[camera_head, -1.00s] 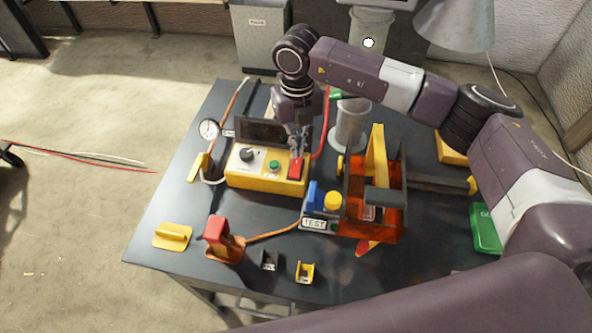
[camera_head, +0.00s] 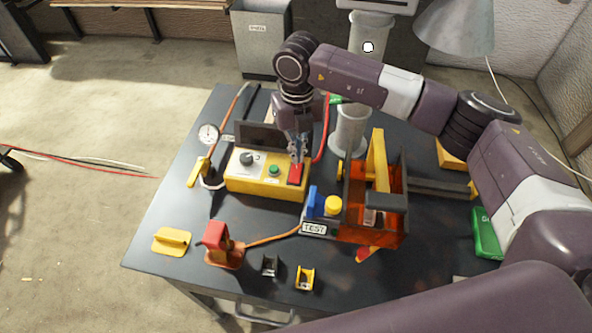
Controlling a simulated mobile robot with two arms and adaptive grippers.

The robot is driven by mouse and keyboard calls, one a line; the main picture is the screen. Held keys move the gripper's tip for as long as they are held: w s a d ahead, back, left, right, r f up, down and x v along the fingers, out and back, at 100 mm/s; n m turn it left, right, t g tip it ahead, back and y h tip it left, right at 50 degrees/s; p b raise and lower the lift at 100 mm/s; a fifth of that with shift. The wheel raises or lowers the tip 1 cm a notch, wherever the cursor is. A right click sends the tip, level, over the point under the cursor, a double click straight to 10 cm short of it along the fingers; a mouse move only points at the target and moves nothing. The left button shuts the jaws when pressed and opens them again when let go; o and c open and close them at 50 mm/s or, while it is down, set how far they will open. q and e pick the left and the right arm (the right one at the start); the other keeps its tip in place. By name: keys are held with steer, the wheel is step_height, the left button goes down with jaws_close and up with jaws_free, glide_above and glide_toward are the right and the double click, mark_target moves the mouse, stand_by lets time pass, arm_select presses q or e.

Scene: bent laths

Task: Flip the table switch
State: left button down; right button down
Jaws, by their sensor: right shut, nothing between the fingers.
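A yellow control box (camera_head: 240,184) stands on the dark table, left of the middle. On its top are a black knob (camera_head: 246,159), a green button (camera_head: 273,170) and, at the right end, a red rocker-like switch (camera_head: 296,174). My right gripper (camera_head: 298,156) points down from above, shut and empty, with its fingertips at the far end of the red switch. I cannot tell whether they touch it. The gripper hides part of the box's far right corner. My left gripper is not in view.
An orange-red toolbox (camera_head: 372,237) and a small TEST unit (camera_head: 319,229) with blue and yellow controls stand right of the box. A gauge (camera_head: 208,134) is at the left. A red device (camera_head: 217,236) with an orange cable stands in front.

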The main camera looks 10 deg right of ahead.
mark_target(297, 165)
steer(key=shift+f+b, duration=0.95)
steer(key=shift+f, duration=0.2)
stand_by(0.9)
steer(key=shift+r, duration=0.15)
steer(key=shift+r+p, duration=1.7)
steer(key=shift+r, duration=1.7)
